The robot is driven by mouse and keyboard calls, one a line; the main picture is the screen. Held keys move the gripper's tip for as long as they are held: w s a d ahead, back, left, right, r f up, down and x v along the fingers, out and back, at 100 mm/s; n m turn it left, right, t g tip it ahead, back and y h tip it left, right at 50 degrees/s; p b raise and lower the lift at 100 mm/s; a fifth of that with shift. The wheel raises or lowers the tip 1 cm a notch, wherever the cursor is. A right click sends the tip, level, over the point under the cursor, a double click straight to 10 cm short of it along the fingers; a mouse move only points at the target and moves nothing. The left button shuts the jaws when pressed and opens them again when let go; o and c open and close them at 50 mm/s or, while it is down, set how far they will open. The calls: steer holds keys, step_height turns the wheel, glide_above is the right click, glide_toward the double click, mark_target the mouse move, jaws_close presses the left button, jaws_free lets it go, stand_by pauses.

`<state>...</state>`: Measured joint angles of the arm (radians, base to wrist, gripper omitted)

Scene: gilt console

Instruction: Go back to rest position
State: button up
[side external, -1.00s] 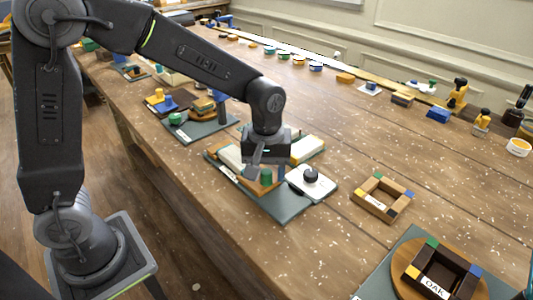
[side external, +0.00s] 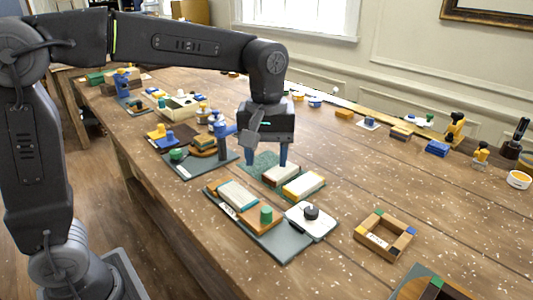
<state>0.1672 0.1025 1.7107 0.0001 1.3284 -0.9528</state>
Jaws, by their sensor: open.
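My gripper (side external: 266,162) hangs from my arm over the middle of the table, pointing down. Its two blue fingers are apart, and I see nothing held between them. In the picture the fingers are just above a cream block with a brown side (side external: 281,174); I cannot tell how much height lies between them. No rest position is marked in view.
A wooden frame (side external: 385,234) lies to the right. Bare wood (side external: 345,165) is right of the gripper.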

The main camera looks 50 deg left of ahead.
steer(key=s+a+f+m+t, duration=0.1)
steer(key=s+a+m+t, duration=0.1)
steer(key=s, duration=0.6)
steer(key=s+a+f+m+t, duration=0.1)
steer(key=s+a+m+t, duration=0.2)
steer(key=s+m, duration=0.4)
steer(key=shift+s+a+t, duration=0.3)
steer(key=shift+s+a, duration=0.3)
steer(key=shift+a, duration=0.05)
steer(key=shift+f, duration=0.1)
stand_by(1.2)
